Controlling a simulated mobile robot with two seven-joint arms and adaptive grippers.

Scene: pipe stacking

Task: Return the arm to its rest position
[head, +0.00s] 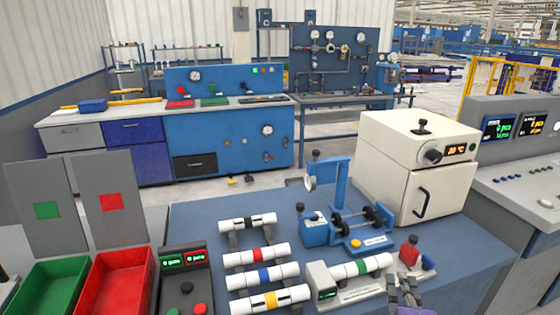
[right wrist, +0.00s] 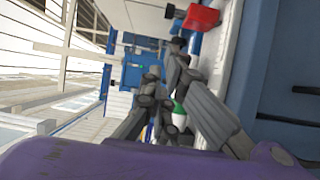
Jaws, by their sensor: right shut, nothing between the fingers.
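My right gripper (head: 405,291) is at the bottom edge of the head view, in front of the blue bench and right of the green-banded white pipe (head: 375,264). The right gripper also fills the middle of the right wrist view (right wrist: 168,92), with its fingers shut and empty. The green-banded pipe rests on a white device with a small display (head: 327,293), and part of it shows behind the fingers in the wrist view (right wrist: 180,116). The gripper's contact with the device cannot be told.
White pipes with black (head: 238,224), red (head: 276,253), blue (head: 284,272) and yellow (head: 292,296) bands lie in a rack. A red-topped fixture (head: 409,250) stands close behind the right gripper. A cream oven (head: 405,180) stands behind. Green (head: 18,272) and red (head: 92,263) bins are left.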

